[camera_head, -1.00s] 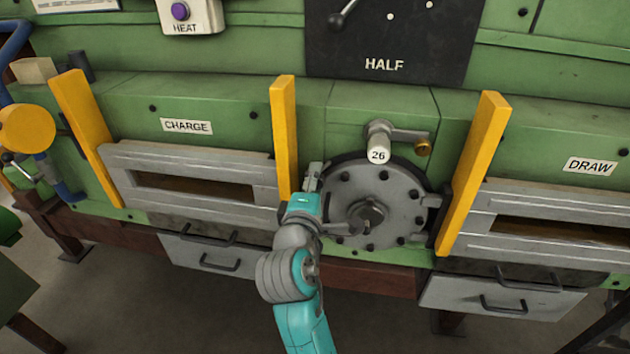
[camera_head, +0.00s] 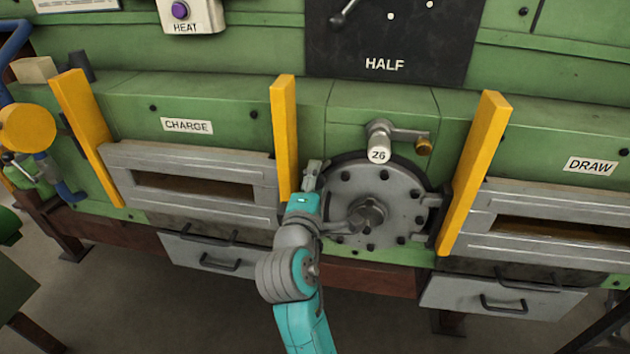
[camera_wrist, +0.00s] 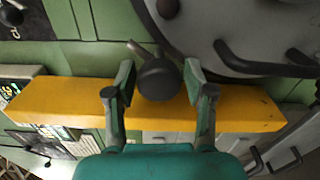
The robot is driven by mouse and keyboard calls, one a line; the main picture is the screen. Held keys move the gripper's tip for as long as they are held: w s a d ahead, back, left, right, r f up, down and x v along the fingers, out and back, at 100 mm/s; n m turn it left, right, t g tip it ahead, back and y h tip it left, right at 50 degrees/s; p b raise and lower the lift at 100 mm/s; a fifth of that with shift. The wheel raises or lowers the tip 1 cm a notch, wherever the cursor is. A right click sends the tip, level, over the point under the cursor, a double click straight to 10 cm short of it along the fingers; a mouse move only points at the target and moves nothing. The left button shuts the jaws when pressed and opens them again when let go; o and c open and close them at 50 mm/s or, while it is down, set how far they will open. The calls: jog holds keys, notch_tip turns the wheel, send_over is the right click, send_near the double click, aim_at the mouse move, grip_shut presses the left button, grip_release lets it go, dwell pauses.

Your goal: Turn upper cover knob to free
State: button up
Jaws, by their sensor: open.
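A dark round knob (camera_wrist: 158,78) with a short pin sits at the edge of the round grey cover (camera_head: 350,185). In the wrist view, my gripper (camera_wrist: 158,88) is open, with one finger on each side of the knob. I cannot tell whether either finger touches it. In the head view, my gripper (camera_head: 312,176) is at the cover's upper left edge and hides most of this knob. The cover also shows in the wrist view (camera_wrist: 215,30), at the upper right.
A yellow upright bar (camera_head: 284,130) stands close to the left of my gripper; it also crosses the wrist view (camera_wrist: 60,103) behind the fingers. Another yellow bar (camera_head: 472,175) stands right of the cover. A lever with a number tag (camera_head: 379,155) is above the cover.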

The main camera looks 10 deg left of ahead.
jog(key=s, duration=1.2)
jog(key=shift+a, duration=0.2)
jog(key=s+d+f+m+g+y, duration=0.1)
jog(key=s+d+f, duration=0.35)
jog(key=f, duration=0.25)
jog(key=s+d+f+m+g+y, duration=0.1)
jog(key=s+d+f+m, duration=0.1)
jog(key=s+d+f, duration=0.35)
jog(key=s+d+f+m+y, duration=0.1)
jog(key=s+d+f, duration=0.2)
jog(key=d+f, duration=0.5)
jog(key=s+d+m, duration=0.3)
jog(key=s+m, duration=0.2)
jog(key=s, duration=0.3)
jog(key=s+d+f+m+h, duration=0.1)
jog(key=s+d+m, duration=0.2)
jog(key=s, duration=0.6)
jog(key=s+d+m+g+h, duration=0.1)
jog(key=s+d+m, duration=0.2)
jog(key=s+m, duration=0.3)
jog(key=shift+s+f+m, duration=0.2)
jog(key=shift+s+m, duration=0.2)
jog(key=shift+s, duration=0.85)
